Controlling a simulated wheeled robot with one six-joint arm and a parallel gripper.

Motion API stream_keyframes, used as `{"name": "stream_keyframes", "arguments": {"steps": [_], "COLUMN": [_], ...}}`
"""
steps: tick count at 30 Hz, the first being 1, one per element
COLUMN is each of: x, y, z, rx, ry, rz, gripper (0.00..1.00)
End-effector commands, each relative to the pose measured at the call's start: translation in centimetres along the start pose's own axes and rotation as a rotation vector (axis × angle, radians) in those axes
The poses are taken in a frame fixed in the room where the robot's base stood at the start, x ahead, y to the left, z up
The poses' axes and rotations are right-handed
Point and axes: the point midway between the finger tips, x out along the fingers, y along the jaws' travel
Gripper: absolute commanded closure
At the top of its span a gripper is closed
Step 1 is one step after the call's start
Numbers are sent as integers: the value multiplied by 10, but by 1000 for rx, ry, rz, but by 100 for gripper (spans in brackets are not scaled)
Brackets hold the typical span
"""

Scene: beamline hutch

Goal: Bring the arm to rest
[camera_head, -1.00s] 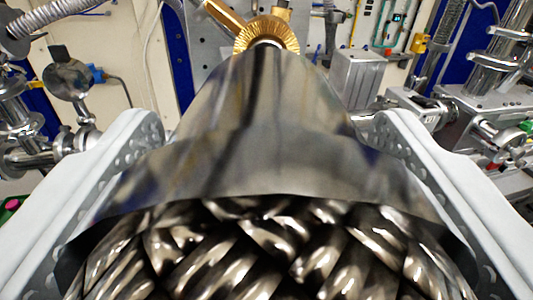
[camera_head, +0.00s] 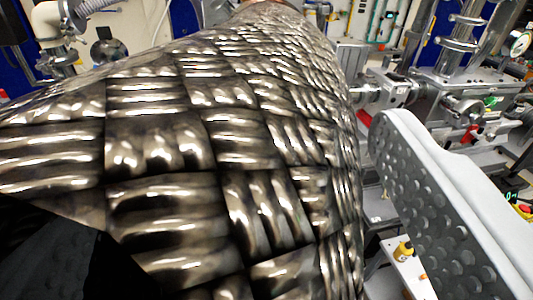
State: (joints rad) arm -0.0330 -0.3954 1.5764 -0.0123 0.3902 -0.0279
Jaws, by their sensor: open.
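My gripper (camera_head: 440,205) shows by one pale grey finger with a dimpled inner pad, on the right. The other finger is not visible; a braided metal hose (camera_head: 235,150) covers the left and middle of the view. The hose is very close to the camera and shiny, with a woven pattern. It lies to the left of the visible finger; I cannot tell whether it touches my gripper. The gripper is open.
Steel beamline fittings (camera_head: 455,95) stand beyond the finger at the upper right. A small yellow object (camera_head: 403,251) sits on a white surface at the lower right. Piping (camera_head: 60,35) shows at the upper left. A black shape (camera_head: 60,255) fills the lower left corner.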

Motion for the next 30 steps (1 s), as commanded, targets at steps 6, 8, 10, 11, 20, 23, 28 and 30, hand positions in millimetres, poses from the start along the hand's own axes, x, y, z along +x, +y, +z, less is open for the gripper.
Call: {"name": "stream_keyframes", "arguments": {"steps": [6, 8, 10, 11, 20, 23, 28, 30], "x": [-10, -11, -11, -11, -12, -20, -50, -67], "y": [0, 0, 0, 0, 0, 0, 1, 1], "z": [1, 1, 1, 1, 1, 10, 54, 80], "rx": [0, 0, 0, 0, 0, 1, 7, 10], "ry": [-1, -1, -1, 0, 0, -1, -10, -14], "rz": [0, 0, 0, 0, 0, 1, 5, 7], "gripper": [30, 30, 30, 30, 30, 30, 30, 30]}}
